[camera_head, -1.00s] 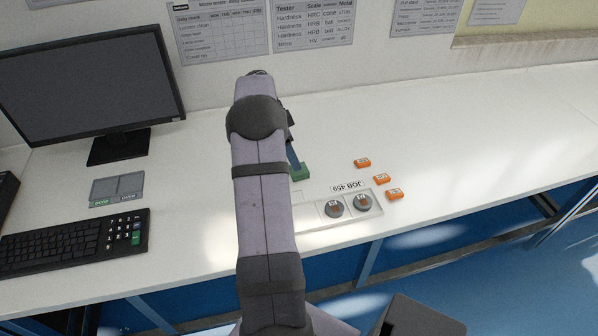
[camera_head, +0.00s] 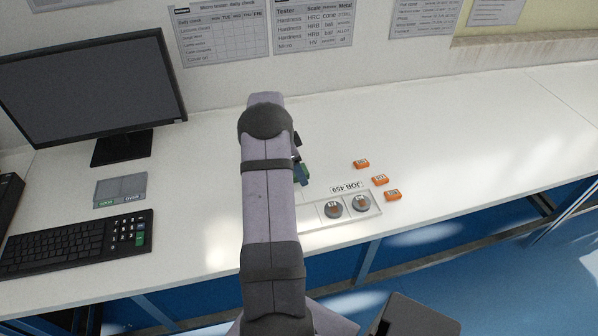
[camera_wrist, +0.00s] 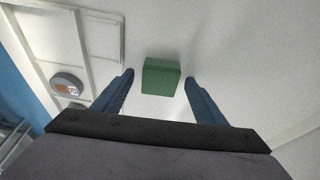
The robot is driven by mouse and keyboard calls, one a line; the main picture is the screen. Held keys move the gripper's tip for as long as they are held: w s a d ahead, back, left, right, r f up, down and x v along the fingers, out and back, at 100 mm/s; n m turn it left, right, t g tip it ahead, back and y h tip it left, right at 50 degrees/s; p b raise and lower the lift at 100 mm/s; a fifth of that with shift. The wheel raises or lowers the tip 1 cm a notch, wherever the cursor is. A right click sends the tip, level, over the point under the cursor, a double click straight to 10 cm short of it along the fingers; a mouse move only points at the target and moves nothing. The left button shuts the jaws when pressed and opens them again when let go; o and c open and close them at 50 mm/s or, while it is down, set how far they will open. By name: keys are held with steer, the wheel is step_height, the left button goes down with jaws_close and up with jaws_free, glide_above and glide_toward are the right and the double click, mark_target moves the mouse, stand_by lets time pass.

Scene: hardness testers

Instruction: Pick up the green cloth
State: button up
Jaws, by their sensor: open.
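The green cloth (camera_wrist: 161,77) looks like a small folded green block on the white bench. In the wrist view it lies between and just beyond the fingertips of my gripper (camera_wrist: 158,80), with a gap on both sides. My gripper is open and empty. In the head view only a bit of the green cloth (camera_head: 304,171) shows beside my arm, and my arm hides most of the gripper.
A JOB 459 tray (camera_head: 313,222) with two round grey pieces lies right of my arm. Several orange tags (camera_head: 380,180) lie beyond it. A monitor (camera_head: 90,85), keyboard (camera_head: 75,243) and grey pad (camera_head: 120,190) stand left. The bench at right is clear.

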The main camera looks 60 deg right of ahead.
steer(key=c, duration=1.1)
steer(key=shift+r, duration=0.15)
